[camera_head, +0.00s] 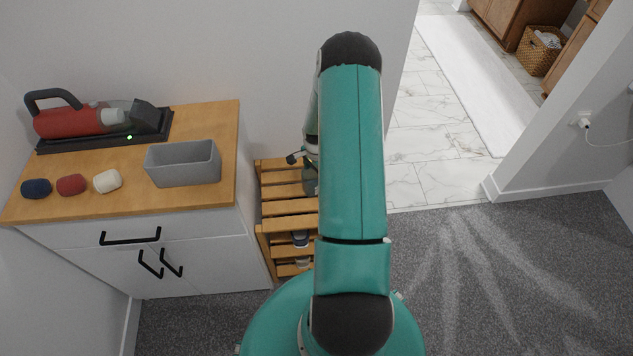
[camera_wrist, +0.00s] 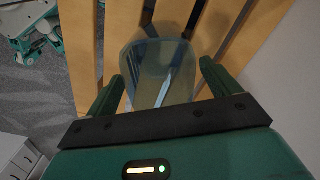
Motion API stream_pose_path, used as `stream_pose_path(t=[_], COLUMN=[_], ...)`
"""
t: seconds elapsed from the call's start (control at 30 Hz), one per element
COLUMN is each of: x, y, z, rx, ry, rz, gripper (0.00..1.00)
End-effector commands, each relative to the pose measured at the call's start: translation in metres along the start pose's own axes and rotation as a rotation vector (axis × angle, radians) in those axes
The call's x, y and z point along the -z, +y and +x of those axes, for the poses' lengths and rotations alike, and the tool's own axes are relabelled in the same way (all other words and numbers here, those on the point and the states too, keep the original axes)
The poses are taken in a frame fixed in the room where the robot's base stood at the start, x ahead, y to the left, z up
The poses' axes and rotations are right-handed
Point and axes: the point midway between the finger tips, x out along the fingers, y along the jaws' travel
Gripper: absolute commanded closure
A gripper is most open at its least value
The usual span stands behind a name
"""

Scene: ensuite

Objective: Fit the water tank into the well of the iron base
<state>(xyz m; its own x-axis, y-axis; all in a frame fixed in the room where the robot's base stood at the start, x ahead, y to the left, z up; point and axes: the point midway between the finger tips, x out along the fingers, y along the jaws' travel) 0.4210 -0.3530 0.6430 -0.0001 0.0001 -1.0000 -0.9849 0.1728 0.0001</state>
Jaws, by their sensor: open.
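The clear, bluish water tank (camera_wrist: 158,88) is on or just above a slatted wooden rack in the wrist view. My gripper (camera_wrist: 162,71) is open, with one green finger on each side of the tank. I cannot tell whether the fingers touch it. In the head view my arm hides most of the area around my gripper. A red appliance with a black handle (camera_head: 85,121) sits on a long black base (camera_head: 60,145) with a green light on the cabinet. I cannot tell whether this is the iron base, and no well is visible.
The cabinet's wooden top (camera_head: 205,205) also holds a grey bin (camera_head: 183,177) and navy, red and cream rolls. The wooden rack (camera_head: 275,222) stands beside the cabinet, with small items on a lower shelf. Open carpet (camera_head: 500,280) lies to the right, beside a tiled doorway.

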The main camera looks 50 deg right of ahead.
Motion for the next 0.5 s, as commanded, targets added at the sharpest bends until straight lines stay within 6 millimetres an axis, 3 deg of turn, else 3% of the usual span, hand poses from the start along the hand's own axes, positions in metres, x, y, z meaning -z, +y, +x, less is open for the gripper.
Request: stream_pose_path(t=[0.13,0.4,0.5], x=[0.0,0.0,0.0], y=[0.0,0.0,0.0], z=[0.019,0.022,0.022], rx=[0.0,0.001,0.0], ry=[-0.001,0.0,0.0], rz=[0.0,0.0,0.0], gripper=[0.11,0.11,0.31])
